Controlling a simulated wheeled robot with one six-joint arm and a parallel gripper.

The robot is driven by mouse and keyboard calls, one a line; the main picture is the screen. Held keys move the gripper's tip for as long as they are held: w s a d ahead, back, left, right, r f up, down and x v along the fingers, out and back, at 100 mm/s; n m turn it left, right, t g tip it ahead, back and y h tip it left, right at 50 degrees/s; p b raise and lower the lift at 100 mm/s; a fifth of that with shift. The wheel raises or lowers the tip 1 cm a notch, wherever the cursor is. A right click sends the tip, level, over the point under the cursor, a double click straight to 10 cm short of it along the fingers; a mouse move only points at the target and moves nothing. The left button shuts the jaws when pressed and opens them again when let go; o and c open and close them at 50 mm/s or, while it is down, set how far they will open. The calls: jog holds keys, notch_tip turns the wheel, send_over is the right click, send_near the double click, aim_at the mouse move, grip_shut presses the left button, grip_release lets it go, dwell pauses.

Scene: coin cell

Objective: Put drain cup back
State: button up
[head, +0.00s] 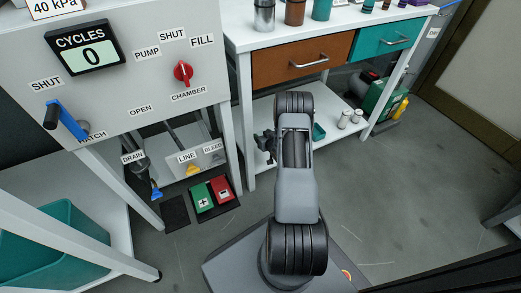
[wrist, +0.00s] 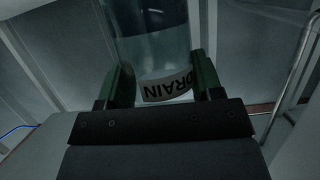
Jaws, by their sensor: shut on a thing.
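The drain cup (wrist: 152,48) is a clear cylinder with a white DRAIN label, which reads upside down in the wrist view. My gripper (wrist: 163,78) is shut on it, one green-sided finger on each side. The cup's far end runs out of the top of the wrist view. A DRAIN label (head: 132,157) sits under the grey panel at the left, beside a dark pipe with a blue tip (head: 156,193).
The panel (head: 140,95) carries a blue hatch lever (head: 68,120) and a red chamber knob (head: 183,72). A bench with drawers (head: 300,62) stands behind my arm. A teal bin (head: 60,240) is at lower left.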

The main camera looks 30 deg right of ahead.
notch_tip(320, 180, down, 8)
jog(key=b, duration=0.3)
jog(key=shift+d+f+b, duration=0.1)
jog(key=shift+f+b, duration=0.15)
jog(key=shift+b, duration=0.15)
jog(key=shift+r, duration=0.1)
jog(key=o, duration=0.6)
jog(key=shift+s+f, duration=0.1)
jog(key=shift+f, duration=0.1)
jog(key=shift+c, duration=0.2)
jog(key=o, duration=0.5)
